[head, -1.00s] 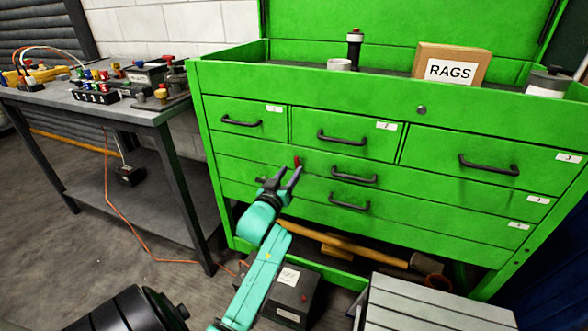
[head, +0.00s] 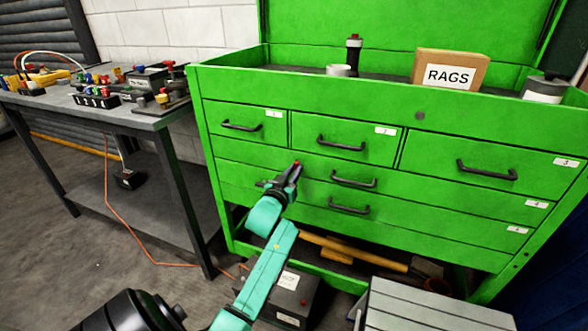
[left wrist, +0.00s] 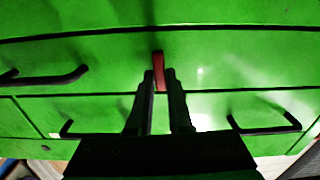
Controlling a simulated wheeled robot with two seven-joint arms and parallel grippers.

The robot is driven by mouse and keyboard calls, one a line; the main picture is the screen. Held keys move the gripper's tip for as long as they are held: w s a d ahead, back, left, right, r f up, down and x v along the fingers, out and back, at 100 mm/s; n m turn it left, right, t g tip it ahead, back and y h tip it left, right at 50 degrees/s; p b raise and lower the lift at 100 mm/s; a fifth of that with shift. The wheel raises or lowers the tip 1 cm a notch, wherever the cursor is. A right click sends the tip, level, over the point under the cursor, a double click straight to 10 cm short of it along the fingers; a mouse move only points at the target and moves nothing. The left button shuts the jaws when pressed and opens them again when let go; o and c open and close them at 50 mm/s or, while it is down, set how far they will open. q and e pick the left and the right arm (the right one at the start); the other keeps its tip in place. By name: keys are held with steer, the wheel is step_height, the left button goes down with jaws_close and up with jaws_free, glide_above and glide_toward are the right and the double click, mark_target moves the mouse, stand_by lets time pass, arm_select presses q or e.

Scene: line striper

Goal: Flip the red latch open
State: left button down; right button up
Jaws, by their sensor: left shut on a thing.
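The red latch (head: 297,163) is a small upright red tab on the front of the green tool chest (head: 240,171), left of the middle drawer handles. My left gripper (head: 291,172) is at the latch with its fingers closed on it. In the left wrist view the red latch (left wrist: 158,62) stands between the two dark fingertips (left wrist: 160,76), its upper end showing beyond them. The fingers hide the latch's lower part in the head view. My right gripper is not in view.
Black drawer handles (head: 354,179) stick out to the right of the gripper. A workbench (head: 150,122) with connectors stands at the left. A grey slatted box (head: 430,305) and a dark box (head: 285,300) are low in front. A RAGS box (head: 449,70) sits on the chest top.

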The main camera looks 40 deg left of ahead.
arm_select(q)
steer(key=shift+m, duration=0.4)
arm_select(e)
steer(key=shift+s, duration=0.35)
arm_select(q)
steer(key=c, duration=0.8)
jaws_free()
steer(key=shift+c, duration=0.2)
steer(key=p+v, duration=0.1)
steer(key=v, duration=1.3)
steer(key=shift+s+d, duration=0.2)
steer(key=shift+s, duration=0.1)
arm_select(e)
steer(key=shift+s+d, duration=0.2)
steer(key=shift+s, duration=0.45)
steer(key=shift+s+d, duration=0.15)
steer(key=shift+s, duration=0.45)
